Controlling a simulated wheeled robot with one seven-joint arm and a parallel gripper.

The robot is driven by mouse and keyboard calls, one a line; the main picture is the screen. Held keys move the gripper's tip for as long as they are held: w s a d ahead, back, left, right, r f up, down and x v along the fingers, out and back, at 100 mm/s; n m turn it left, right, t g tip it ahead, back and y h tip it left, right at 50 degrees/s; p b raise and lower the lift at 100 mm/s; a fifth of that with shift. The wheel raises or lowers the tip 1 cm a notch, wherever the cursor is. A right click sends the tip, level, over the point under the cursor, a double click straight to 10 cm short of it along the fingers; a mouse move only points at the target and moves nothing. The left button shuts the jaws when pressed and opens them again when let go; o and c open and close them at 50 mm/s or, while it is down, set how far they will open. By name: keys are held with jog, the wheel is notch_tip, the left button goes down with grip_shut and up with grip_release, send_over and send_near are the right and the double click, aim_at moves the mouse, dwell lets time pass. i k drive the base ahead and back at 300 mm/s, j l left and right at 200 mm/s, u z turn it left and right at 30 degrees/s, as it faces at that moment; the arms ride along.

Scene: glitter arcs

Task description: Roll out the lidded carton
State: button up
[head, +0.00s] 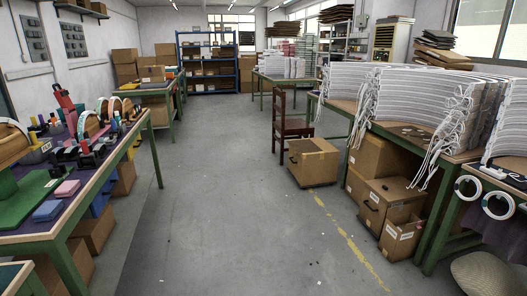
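A brown carton (314,168) with a closed, taped top stands upright on the concrete floor right of the middle. More closed cartons stand under the right workbench, one (378,158) behind another (389,199) with dark handles. My gripper is not in view.
A wide clear aisle of grey floor (230,200) runs ahead. The wooden chair (292,125) stands close behind the carton. Right workbench (442,150) bears stacked white sheets; strings hang over its edge. A left workbench (55,215) carries tools. A blue shelf (237,68) stands at the back.

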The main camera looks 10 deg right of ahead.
aim_at(388, 207)
jog(key=i+l+z, duration=0.1)
jog(key=i+z, duration=0.35)
jog(key=i, duration=3.45)
jog(key=i+j+z, duration=0.1)
jog(key=i+z, duration=0.15)
jog(key=i, duration=0.6)
